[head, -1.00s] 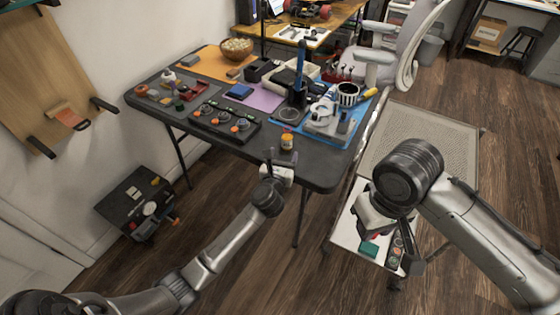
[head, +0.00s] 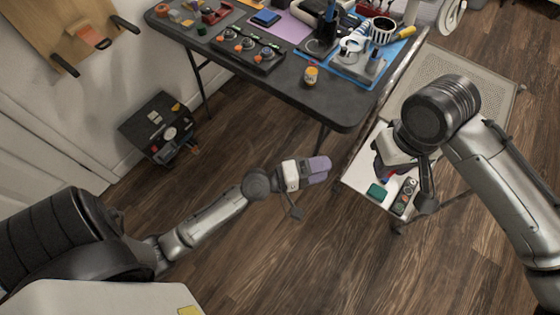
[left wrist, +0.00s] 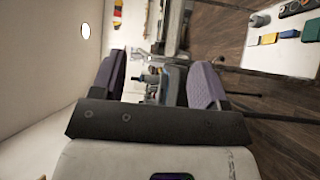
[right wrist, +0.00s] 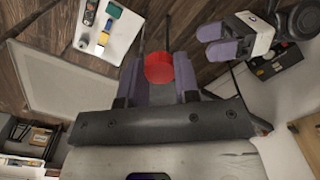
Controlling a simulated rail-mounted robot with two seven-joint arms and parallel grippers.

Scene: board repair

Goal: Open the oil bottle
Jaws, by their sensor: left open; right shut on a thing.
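A small bottle with an orange-yellow label, probably the oil bottle (head: 311,75), stands upright near the front edge of the dark table. My left gripper (head: 319,170) is over the floor in front of the table, apart from the bottle. Its purple fingers are apart and empty in the left wrist view (left wrist: 160,85), and it also shows in the right wrist view (right wrist: 222,40). My right gripper (head: 386,176) is above the white cart, partly hidden by its own arm. In the right wrist view it is shut on a red round thing (right wrist: 159,68), which I cannot identify.
The dark table (head: 285,93) carries a panel with orange knobs (head: 240,48) and a striped cup (head: 382,29). The white cart top (head: 360,180) holds a green block (head: 377,191) and a small panel (head: 405,196). A black box (head: 160,128) stands by the wall.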

